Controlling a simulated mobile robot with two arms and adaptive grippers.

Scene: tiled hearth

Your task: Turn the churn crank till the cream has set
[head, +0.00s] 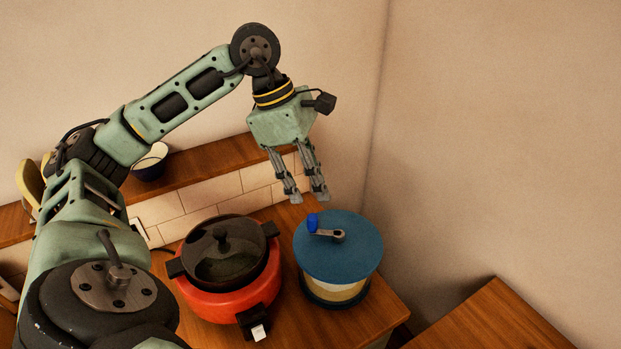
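The churn (337,252) stands on the wooden counter at centre right, with a flat blue lid and a pale body with a dark blue base. Its crank (326,233) lies on the lid, a short grey metal arm with a blue knob (312,223) at its left end. The cream inside cannot be made out clearly. My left gripper (308,198) hangs above and a little to the left of the knob, fingers pointing down. Its two fingers are apart with nothing between them, and it appears clear of the crank. My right gripper does not show.
A red cooker (222,303) with a dark lid stands close to the left of the churn. A dark blue and white bowl (151,163) sits on the wooden ledge (215,158) behind. Another wooden surface (490,325) lies at lower right, across a gap.

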